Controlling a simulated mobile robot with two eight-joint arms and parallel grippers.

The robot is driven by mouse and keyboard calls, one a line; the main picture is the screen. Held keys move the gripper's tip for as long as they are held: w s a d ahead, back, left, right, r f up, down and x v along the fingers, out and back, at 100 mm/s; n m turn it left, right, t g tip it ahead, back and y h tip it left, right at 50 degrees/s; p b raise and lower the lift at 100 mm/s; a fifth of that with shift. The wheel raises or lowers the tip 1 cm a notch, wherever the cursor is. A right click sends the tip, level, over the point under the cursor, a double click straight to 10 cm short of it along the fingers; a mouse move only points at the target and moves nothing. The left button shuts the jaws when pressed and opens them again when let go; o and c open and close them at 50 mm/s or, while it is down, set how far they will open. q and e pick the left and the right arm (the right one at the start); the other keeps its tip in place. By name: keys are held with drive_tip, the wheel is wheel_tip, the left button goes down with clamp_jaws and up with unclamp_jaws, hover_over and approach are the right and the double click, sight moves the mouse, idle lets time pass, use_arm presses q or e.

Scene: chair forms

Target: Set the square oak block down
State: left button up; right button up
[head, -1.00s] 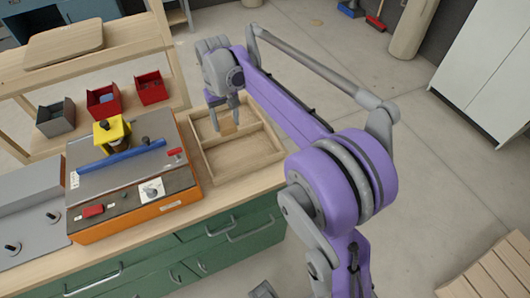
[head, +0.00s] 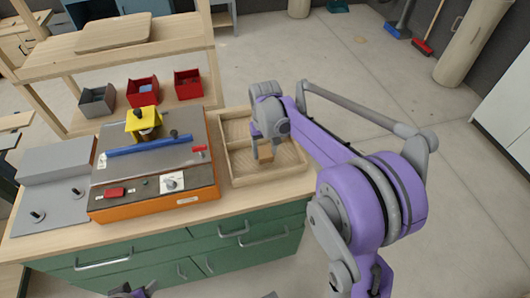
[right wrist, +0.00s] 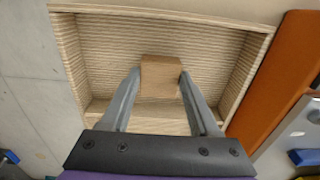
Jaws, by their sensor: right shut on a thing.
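The square oak block (head: 266,160) is a small light-brown wooden piece between the fingers of my right gripper (head: 265,151). In the right wrist view the block (right wrist: 160,76) sits between the two grey fingertips (right wrist: 160,84), which are shut on its sides. It is over a wooden divided tray (head: 234,181), near the divider, with the ribbed floor of one compartment (right wrist: 108,60) behind it. I cannot tell whether the block touches the tray.
An orange-sided machine (head: 150,209) with a blue bar (head: 150,147) and yellow guard stands directly left of the tray on the green-drawered bench (head: 130,253). Two red bins (head: 143,91) and a grey bin (head: 97,100) stand behind. Open floor (head: 350,70) lies right of the bench.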

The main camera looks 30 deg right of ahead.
drive_tip(key=shift+f, duration=0.6)
drive_tip(key=shift+f, duration=0.15)
drive_tip(key=o, duration=1.4)
drive_tip(key=shift+c, duration=0.2)
